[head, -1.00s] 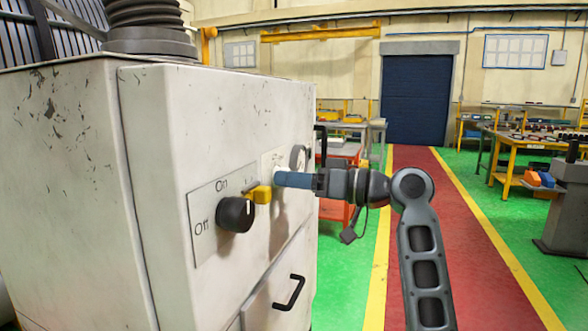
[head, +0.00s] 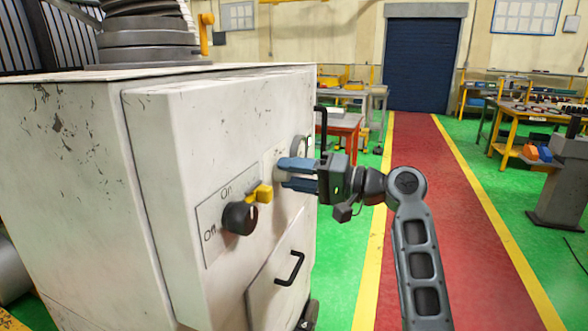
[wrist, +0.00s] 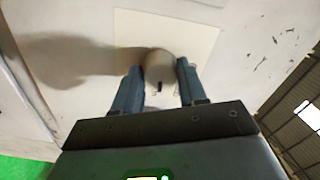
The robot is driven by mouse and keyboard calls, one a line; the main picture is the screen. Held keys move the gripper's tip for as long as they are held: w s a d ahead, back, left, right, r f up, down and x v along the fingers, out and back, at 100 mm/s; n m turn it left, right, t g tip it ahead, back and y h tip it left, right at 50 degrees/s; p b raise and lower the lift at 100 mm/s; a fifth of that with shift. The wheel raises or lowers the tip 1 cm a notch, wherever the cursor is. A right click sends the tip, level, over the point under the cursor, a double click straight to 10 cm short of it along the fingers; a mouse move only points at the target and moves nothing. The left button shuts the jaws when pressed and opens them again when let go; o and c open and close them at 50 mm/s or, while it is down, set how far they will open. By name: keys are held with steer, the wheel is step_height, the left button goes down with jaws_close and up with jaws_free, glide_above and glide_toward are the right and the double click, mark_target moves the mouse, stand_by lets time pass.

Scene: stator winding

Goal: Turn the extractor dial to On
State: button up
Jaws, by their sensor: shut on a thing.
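The knob's lettering is too small to read.
A black drawer handle (head: 291,268) sticks out below the dial, and a round gauge (head: 299,147) is just above the fingers. A black upright handle (head: 321,128) stands at the cabinet's right edge. The red walkway (head: 440,220) to the right is clear.

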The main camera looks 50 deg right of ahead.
steer(key=shift+m, duration=0.7)
steer(key=o, duration=1.1)
steer(key=shift+c, duration=0.2)
steer(key=shift+s, duration=0.1)
steer(key=b+v, duration=0.1)
steer(key=v, duration=0.6)
steer(key=shift+s+d+b, duration=0.15)
steer(key=shift+s+b, duration=0.15)
steer(key=shift+b, duration=0.1)
